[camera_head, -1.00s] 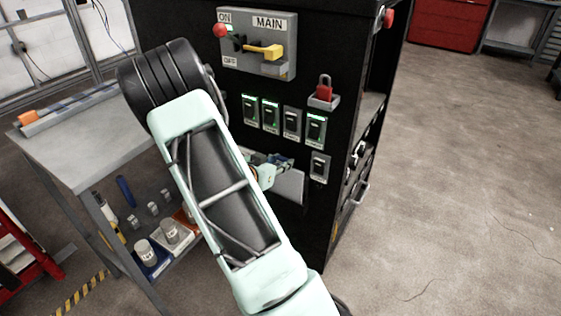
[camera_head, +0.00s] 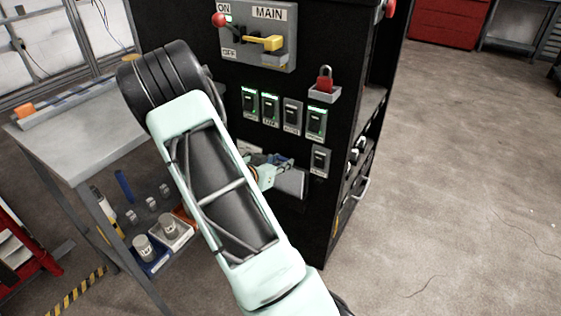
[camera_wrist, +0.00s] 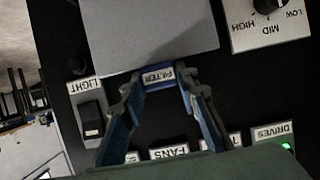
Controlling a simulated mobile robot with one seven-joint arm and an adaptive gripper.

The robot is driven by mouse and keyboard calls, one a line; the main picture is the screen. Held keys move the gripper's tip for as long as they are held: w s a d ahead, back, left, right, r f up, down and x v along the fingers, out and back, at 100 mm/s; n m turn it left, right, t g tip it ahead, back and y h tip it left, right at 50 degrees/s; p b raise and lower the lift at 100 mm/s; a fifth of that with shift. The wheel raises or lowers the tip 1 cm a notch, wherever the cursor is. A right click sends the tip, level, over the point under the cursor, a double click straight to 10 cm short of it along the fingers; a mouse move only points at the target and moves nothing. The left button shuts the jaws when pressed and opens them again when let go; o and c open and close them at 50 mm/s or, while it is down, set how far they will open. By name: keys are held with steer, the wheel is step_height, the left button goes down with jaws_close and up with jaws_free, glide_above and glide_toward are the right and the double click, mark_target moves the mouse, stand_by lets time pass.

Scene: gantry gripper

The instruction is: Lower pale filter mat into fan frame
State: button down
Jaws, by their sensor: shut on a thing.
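The pale filter mat (camera_wrist: 150,35) appears as a flat grey panel at the top of the wrist view, which is turned upside down. A blue tab with a "FILTER" label (camera_wrist: 163,76) is at its edge. My gripper (camera_wrist: 160,92) has its two fingers closed on this tab, one on each side. In the head view, my gripper (camera_head: 278,168) is partly hidden by my arm and is close to the cabinet front. A grey panel (camera_head: 291,184) shows just below it. I cannot make out the fan frame or whether the mat is inside it.
A speed knob (camera_wrist: 272,5) and a light switch (camera_wrist: 91,115) flank the mat. A metal bench (camera_head: 70,140) stands left.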

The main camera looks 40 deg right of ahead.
steer(key=shift+f+b, duration=0.45)
steer(key=shift+f, duration=0.2)
steer(key=c, duration=1.4)
jaws_free()
steer(key=shift+c, duration=0.2)
steer(key=shift+a, duration=0.15)
steer(key=v, duration=1.1)
steer(key=shift+s+a+r, duration=0.15)
steer(key=shift+s+a, duration=0.1)
